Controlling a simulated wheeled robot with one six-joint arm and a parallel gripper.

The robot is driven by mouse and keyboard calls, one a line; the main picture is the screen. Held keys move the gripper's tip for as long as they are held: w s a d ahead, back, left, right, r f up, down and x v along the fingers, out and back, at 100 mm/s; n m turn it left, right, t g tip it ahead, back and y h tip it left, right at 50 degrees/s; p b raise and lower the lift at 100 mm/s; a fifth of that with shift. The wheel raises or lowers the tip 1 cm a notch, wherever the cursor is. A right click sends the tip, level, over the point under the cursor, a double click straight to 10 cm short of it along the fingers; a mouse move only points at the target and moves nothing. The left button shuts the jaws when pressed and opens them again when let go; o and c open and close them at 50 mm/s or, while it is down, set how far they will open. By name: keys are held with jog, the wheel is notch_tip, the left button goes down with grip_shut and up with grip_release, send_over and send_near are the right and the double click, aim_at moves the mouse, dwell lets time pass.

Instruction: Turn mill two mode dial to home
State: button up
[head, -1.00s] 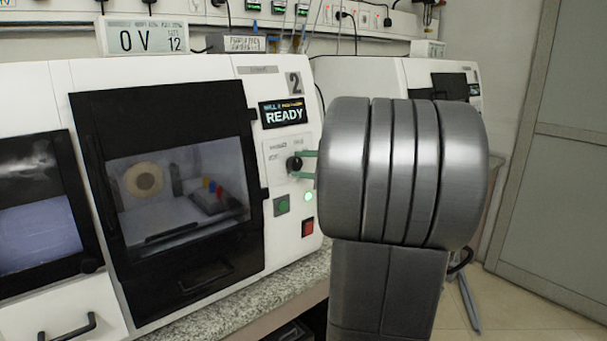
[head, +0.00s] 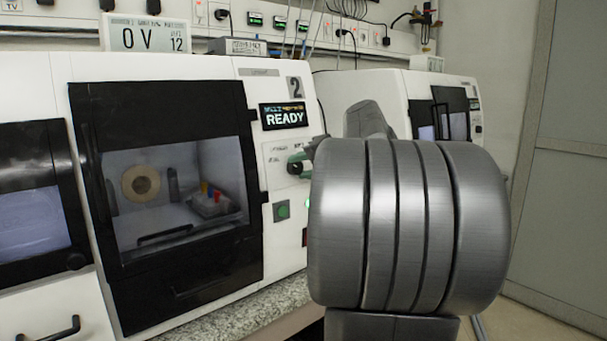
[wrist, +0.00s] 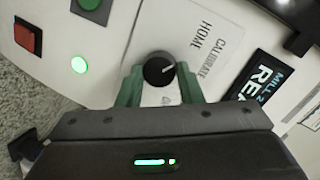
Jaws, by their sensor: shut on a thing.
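The mill two mode dial (wrist: 159,70) is a round black knob with a white pointer line on a white panel. In the wrist view the line points right and slightly up, toward the HOME and CALIBRATE labels; I cannot tell which it matches. My gripper (wrist: 158,76) has green fingers on both sides of the dial and is shut on it. In the head view the dial (head: 294,168) is partly covered by a green finger, and my arm hides most of the gripper. Mill two (head: 160,75) has a READY screen (head: 284,115).
A green button (wrist: 89,4), a lit green lamp (wrist: 79,65) and a red button (wrist: 28,36) are near the dial. The mill's dark door (head: 180,245) is shut. Another mill (head: 375,90) stands behind on the right.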

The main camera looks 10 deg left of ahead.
jog(key=shift+f+n, duration=0.1)
jog(key=shift+n, duration=0.4)
jog(key=o, duration=1)
jog(key=p+v, duration=0.1)
jog(key=v, duration=1.3)
jog(key=shift+s+a, duration=0.1)
jog(key=shift+a, duration=0.15)
jog(key=b+x, duration=0.1)
jog(key=x, duration=1.2)
jog(key=shift+w+a+f, duration=0.1)
jog(key=shift+w+a, duration=0.1)
jog(key=shift+w, duration=0.15)
